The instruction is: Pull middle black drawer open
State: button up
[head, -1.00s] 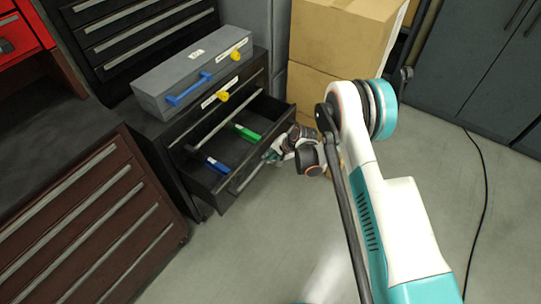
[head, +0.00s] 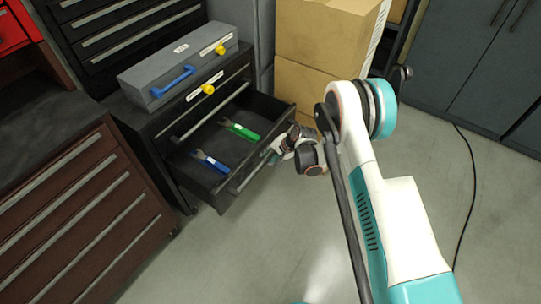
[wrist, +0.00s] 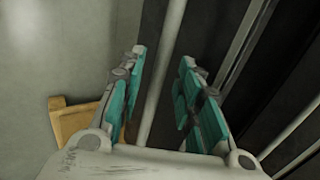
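The middle black drawer (head: 226,203) stands well open from the black cabinet (head: 152,122) in the head view. A green-handled tool (head: 240,131) and a blue-handled tool (head: 210,162) lie inside it. My gripper (head: 272,153) is at the drawer's front, by its long handle bar. In the wrist view, my gripper (wrist: 163,57) has its two teal fingers spread, one on each side of the pale handle bar (wrist: 161,85). Gaps show between the bar and the fingers, so it looks open around the bar. Contact lower down is hard to tell.
A grey toolbox (head: 180,65) with a blue handle sits on the cabinet. A brown drawer cabinet (head: 80,215) stands close on the left. Cardboard boxes (head: 320,94) are stacked behind my gripper. Open floor (head: 255,250) lies in front, with a black cable (head: 471,200) at right.

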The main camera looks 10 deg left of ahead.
jog(key=v, duration=1.2)
jog(key=shift+w+r, duration=0.1)
dwell(0.4)
